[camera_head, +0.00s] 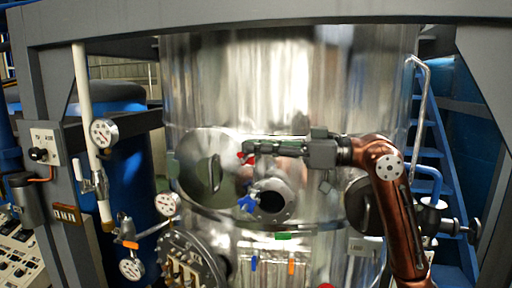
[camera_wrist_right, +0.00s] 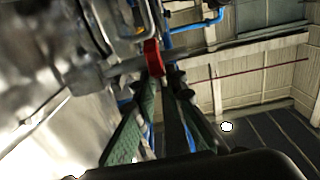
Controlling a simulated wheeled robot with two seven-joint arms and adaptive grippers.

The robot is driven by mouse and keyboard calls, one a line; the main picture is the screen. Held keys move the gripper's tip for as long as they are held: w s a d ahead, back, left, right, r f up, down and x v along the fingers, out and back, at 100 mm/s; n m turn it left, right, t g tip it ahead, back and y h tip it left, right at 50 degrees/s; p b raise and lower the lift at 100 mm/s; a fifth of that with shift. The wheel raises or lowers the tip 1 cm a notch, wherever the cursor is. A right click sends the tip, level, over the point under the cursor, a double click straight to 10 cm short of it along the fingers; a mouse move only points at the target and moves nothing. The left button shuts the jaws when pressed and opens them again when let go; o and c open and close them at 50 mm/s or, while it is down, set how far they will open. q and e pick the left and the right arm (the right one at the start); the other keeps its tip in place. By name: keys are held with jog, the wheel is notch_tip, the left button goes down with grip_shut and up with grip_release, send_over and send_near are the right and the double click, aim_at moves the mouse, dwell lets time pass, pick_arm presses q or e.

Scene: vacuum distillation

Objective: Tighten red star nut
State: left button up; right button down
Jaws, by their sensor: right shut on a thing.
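The red star nut (camera_head: 243,159) shows as a small red shape at the front of the shiny steel vessel, beside a round hatch. In the right wrist view the red nut (camera_wrist_right: 153,58) sits at the fingertips, around a metal rod. My right gripper (camera_head: 248,150) reaches in from the right and is shut on the red nut. Its green-padded fingers (camera_wrist_right: 158,82) converge there in the wrist view. The fingers partly hide the nut in the head view. My left gripper is not in view.
A blue star nut (camera_head: 247,204) is just below, beside a round flanged port (camera_head: 271,203). The round hatch (camera_head: 203,168) is at left. Pressure gauges (camera_head: 104,132) and a white pipe (camera_head: 86,110) stand further left. Blue stairs (camera_head: 432,150) are at right.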

jog(key=shift+f, duration=0.2)
jog(key=c, duration=2)
grip_release()
jog(key=shift+w+a, duration=0.1)
jog(key=shift+a, duration=0.05)
jog(key=shift+o, duration=0.2)
jog(key=shift+r, duration=0.1)
jog(key=v, duration=1.2)
